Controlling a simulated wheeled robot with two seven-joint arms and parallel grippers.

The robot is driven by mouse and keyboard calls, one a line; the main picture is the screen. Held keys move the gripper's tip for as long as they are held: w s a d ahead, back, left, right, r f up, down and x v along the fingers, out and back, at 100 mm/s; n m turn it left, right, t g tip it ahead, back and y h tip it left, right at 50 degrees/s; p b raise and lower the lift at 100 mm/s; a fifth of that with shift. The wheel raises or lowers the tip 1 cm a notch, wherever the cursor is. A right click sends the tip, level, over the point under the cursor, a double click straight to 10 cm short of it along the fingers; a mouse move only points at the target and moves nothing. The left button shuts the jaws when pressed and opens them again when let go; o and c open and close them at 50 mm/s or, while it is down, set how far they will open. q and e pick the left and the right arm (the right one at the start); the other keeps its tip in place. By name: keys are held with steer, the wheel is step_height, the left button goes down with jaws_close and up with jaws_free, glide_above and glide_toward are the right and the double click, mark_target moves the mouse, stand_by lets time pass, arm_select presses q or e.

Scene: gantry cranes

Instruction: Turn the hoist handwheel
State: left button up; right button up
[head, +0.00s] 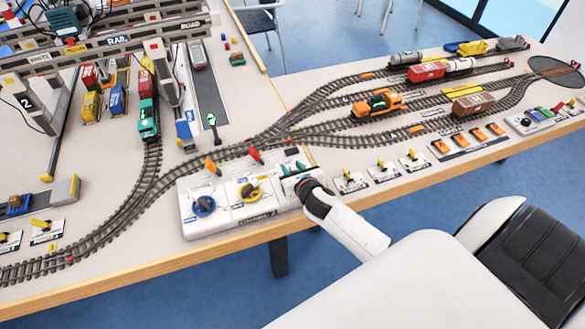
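A white control box (222,222) lies near the table's front edge. It carries a blue handwheel (203,206) on the left and a yellow handwheel (250,189) in the middle. The labels are too small to read, so I cannot tell which one is the hoist handwheel. My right gripper (292,172) is over the right end of the box, to the right of the yellow wheel and apart from both visible wheels. It hides part of that end. Its fingers are too small to show whether they are open or shut. My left gripper is not in view.
Orange (212,167) and red (256,156) levers stand along the box's back edge. Curved tracks run behind it, with an orange locomotive (378,104) and wagons. Small yellow switches (348,176) sit to the right. Crane gantries (110,42) stand at the back left.

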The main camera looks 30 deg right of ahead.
steer(key=shift+w, duration=0.15)
steer(key=shift+c, duration=0.4)
jaws_close()
steer(key=shift+m+h, duration=0.3)
steer(key=m+h, duration=0.1)
steer(key=m+g+h, duration=0.1)
steer(key=m+h, duration=0.1)
steer(key=m+g+h, duration=0.1)
steer(key=shift+d+h, duration=0.25)
steer(key=shift+h, duration=0.05)
steer(key=shift+s+d+m+g+h+p, duration=0.1)
steer(key=shift+s+m+g+h+p, duration=0.1)
steer(key=shift+m+g+h, duration=0.55)
steer(key=shift+s+d+m+g+h+p, duration=0.1)
steer(key=shift+m+g+h+p, duration=0.1)
steer(key=shift+m+g+h, duration=0.45)
steer(key=shift+s+d+m+g+h+p, duration=0.1)
steer(key=shift+s+m+g+h+p, duration=0.1)
steer(key=shift+m+g+h, duration=0.55)
steer(key=shift+m+y, duration=0.25)
steer(key=shift+m, duration=0.2)
